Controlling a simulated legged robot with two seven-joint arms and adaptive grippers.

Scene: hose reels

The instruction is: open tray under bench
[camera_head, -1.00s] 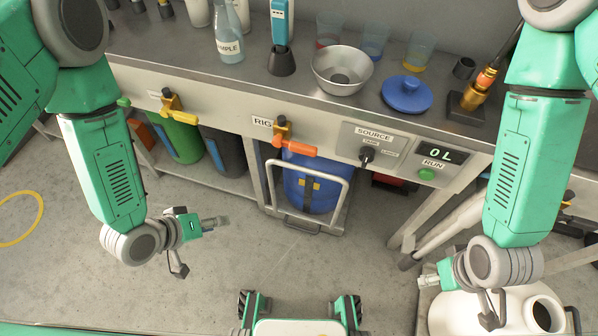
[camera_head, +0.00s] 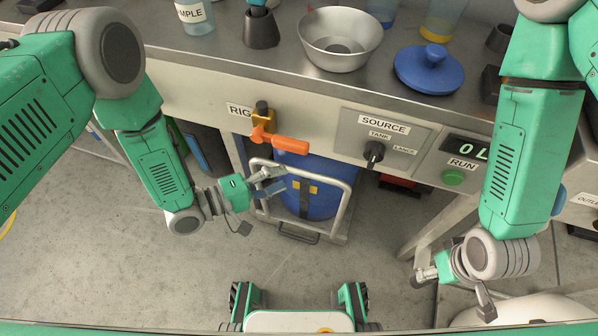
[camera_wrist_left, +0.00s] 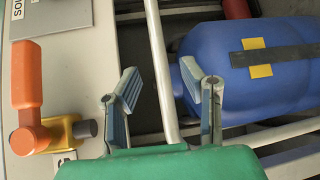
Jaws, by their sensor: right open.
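A pull-out tray under the bench has a pale tubular handle frame (camera_head: 344,203) and holds a blue drum (camera_head: 318,197) with a dark strap and a yellow patch. My left gripper (camera_head: 274,182) is at the left upright of this frame. In the left wrist view its fingers (camera_wrist_left: 165,95) are open, with the handle tube (camera_wrist_left: 159,60) running between them and no finger visibly closed on it. The blue drum (camera_wrist_left: 255,75) lies just beyond one finger. My right gripper (camera_head: 418,277) is open and empty, low at the right, away from the tray.
An orange-handled valve (camera_head: 280,142) labelled RIG sticks out from the bench front just above the tray; it also shows in the left wrist view (camera_wrist_left: 30,100). A source panel (camera_head: 382,138) is to the right. The floor (camera_head: 130,255) in front is clear.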

